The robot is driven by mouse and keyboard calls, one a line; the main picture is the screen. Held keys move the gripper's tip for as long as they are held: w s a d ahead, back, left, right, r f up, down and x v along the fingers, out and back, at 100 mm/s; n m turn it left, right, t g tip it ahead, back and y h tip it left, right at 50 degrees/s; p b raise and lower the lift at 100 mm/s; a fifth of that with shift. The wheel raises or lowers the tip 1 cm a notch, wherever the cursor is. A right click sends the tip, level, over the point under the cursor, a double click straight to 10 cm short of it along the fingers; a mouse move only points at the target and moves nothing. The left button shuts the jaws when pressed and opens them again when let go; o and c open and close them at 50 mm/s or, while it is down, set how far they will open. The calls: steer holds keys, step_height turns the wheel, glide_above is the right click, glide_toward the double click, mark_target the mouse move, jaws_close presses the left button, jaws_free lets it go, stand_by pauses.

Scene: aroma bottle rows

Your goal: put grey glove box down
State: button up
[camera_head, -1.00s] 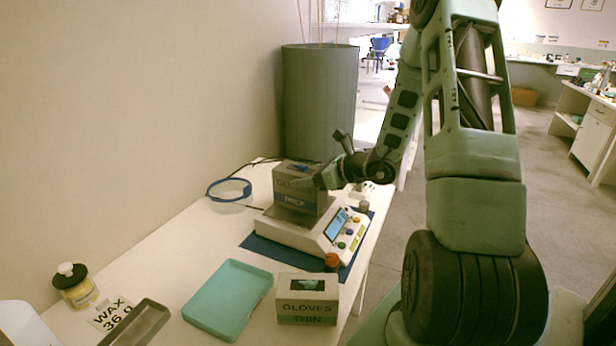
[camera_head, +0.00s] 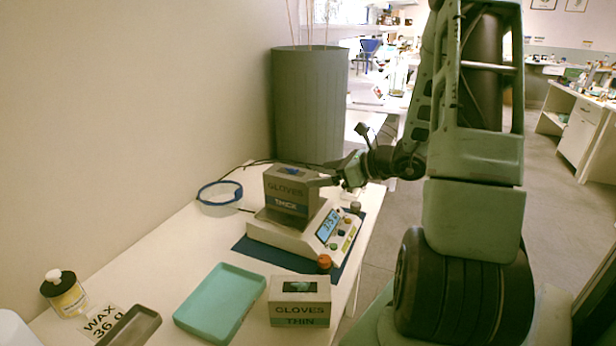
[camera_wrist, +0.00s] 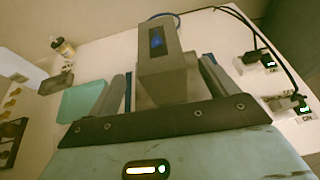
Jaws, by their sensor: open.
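The grey glove box (camera_head: 290,190), marked GLOVES THICK with a blue band, stands upright on the pan of a white scale (camera_head: 285,236). The scale's lit display shows a reading. My gripper (camera_head: 326,177) is open at the box's right side, level with its upper part. In the wrist view the box (camera_wrist: 163,65) stands between the two spread fingers of my gripper (camera_wrist: 163,88), with gaps on both sides. A second glove box (camera_head: 299,301), marked THIN, sits in front of the scale.
A teal tray (camera_head: 221,303), a WAX 36 g card (camera_head: 103,323), a grey dish (camera_head: 132,326) and a yellow bottle (camera_head: 65,296) are at the front left. A blue-rimmed round dish (camera_head: 220,194) lies behind left. A tall bin (camera_head: 309,105) stands at the back.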

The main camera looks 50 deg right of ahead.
steer(key=s+a+r+n+g+y, duration=0.1)
steer(key=s+a+n+g+y, duration=0.15)
steer(key=a+n+g, duration=0.65)
steer(key=s+a+r+n+y, duration=0.1)
steer(key=a+n+y, duration=0.3)
steer(key=a, duration=1.1)
steer(key=s+a+n+g+h, duration=0.2)
steer(key=s+a+n+h, duration=0.3)
steer(key=n, duration=0.8)
steer(key=s+a+n+g+h, duration=0.1)
steer(key=s+a+n+h, duration=0.4)
steer(key=s+a+n, duration=0.5)
steer(key=a+n, duration=0.2)
steer(key=n, duration=0.2)
steer(key=shift+s+g, duration=0.25)
steer(key=shift+g, duration=0.15)
steer(key=shift+r, duration=0.1)
